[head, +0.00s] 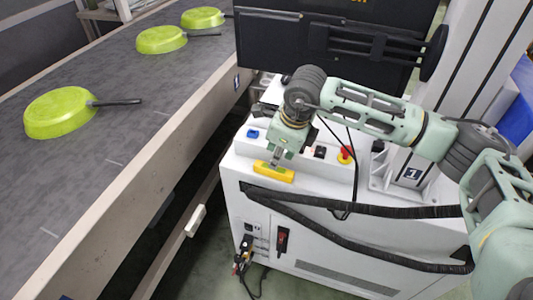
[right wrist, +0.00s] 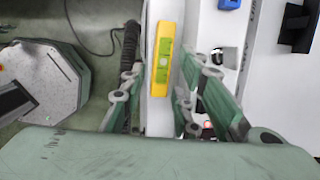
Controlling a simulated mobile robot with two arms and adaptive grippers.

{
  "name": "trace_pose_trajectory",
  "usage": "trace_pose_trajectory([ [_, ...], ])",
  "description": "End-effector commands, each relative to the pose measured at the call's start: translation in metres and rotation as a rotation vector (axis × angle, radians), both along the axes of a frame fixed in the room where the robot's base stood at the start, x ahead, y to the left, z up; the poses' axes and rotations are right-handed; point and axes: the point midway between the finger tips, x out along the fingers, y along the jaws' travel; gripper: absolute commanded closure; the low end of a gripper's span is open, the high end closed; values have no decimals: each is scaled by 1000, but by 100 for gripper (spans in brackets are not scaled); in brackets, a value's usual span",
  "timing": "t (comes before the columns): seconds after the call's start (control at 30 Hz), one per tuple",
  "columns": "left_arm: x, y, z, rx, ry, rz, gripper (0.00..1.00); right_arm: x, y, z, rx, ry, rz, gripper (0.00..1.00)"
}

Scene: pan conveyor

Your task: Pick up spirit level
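The yellow spirit level (head: 273,171) lies on the white top of a machine cabinet, near its front edge. In the right wrist view the level (right wrist: 164,50) shows lengthwise, with green markings. My right gripper (head: 276,160) points down just above and behind the level in the head view. In the right wrist view its two fingers are spread apart, one on each side of the level's line, with nothing held between them. I cannot tell the exact height gap. My left gripper is not in view.
Green pans (head: 60,112) lie upside down on the grey conveyor (head: 110,190) at left. A red button (head: 345,155) and a blue block (head: 252,133) sit on the cabinet top (head: 325,172). A black panel (head: 300,35) stands behind. Black cable runs along the cabinet front.

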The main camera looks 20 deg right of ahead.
Motion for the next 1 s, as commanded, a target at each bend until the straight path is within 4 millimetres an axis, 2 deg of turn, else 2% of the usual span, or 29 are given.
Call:
trace_pose_trajectory([
  [0.03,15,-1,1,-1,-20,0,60,1,-3,-1,-9,1,-3,71],
  [0.1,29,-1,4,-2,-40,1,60,2,-4,-5,-15,2,-4,71],
  [0.17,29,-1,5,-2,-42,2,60,4,-4,-12,-16,3,-5,71],
  [0.27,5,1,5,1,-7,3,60,7,-2,-22,-15,2,-4,71],
  [0.4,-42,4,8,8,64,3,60,11,-1,-38,-14,3,-5,71],
  [0.5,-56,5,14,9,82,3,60,15,1,-54,-13,3,-4,71],
  [0.57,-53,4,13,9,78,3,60,18,2,-62,-12,1,-4,71],
  [0.7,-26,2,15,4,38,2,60,20,3,-73,-12,0,-4,71],
  [0.83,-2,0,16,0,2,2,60,21,3,-74,-12,-1,-3,71],
  [0.93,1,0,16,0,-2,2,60,21,3,-74,-12,-1,-3,72],
  [1.0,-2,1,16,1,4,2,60,20,3,-74,-11,-1,-4,78],
])
